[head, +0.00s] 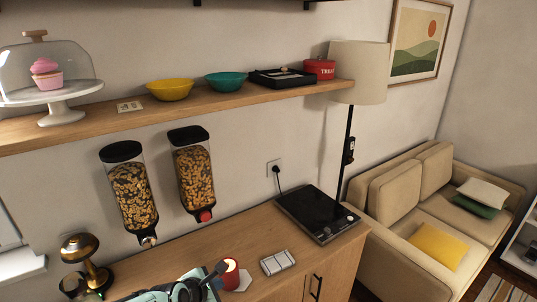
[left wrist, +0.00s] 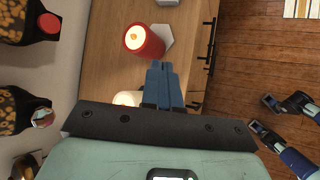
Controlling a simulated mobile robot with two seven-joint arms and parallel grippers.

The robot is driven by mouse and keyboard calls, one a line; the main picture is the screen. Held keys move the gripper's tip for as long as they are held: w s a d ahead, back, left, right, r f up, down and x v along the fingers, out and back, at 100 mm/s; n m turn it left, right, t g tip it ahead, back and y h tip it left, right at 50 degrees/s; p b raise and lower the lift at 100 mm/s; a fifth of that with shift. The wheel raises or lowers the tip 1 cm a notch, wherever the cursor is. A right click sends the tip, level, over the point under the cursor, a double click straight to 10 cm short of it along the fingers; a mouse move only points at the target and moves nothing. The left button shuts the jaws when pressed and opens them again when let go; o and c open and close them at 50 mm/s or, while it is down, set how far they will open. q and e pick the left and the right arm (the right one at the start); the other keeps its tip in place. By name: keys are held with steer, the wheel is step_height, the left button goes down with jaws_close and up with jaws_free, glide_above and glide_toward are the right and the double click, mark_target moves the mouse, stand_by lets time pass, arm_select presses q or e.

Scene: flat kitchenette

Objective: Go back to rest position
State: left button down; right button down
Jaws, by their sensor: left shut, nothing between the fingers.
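My left gripper (head: 217,269) is at the bottom of the head view, above the wooden counter and just left of the red candle (head: 231,275). In the left wrist view its blue fingers (left wrist: 165,84) are together and empty, pointing past the red candle (left wrist: 145,42). My right gripper (left wrist: 262,114) shows at the right of the left wrist view, over the wood floor. Its blue fingertips are apart and nothing shows between them. I cannot pick it out in the head view.
A second lit candle (left wrist: 128,98) is partly hidden behind my left gripper. A white hexagonal coaster (head: 243,281) lies by the red candle. A hob (head: 315,213), a white tray (head: 277,262) and a brass lamp (head: 82,257) stand on the counter. Cereal dispensers (head: 134,195) hang on the wall.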

arm_select(q)
steer(key=s+a+f+m+g+y, duration=0.15)
steer(key=s+f+m, duration=0.25)
steer(key=f, duration=0.4)
steer(key=s+f+m+g, duration=0.2)
steer(key=s+f+m, duration=0.1)
steer(key=f, duration=0.6)
steer(key=s+a+f+m+g, duration=0.15)
steer(key=s+f+m, duration=0.25)
steer(key=f, duration=0.4)
steer(key=s+d+f+m+g+h, duration=0.1)
steer(key=s+f+m, duration=0.3)
steer(key=s, duration=0.4)
steer(key=s+d+f+m+g+h, duration=0.1)
steer(key=s+d+f+m+g, duration=0.1)
steer(key=s+f, duration=0.5)
steer(key=shift+s+d+f+m+g, duration=0.3)
steer(key=shift+s+d+m, duration=0.45)
steer(key=shift+s+m, duration=0.4)
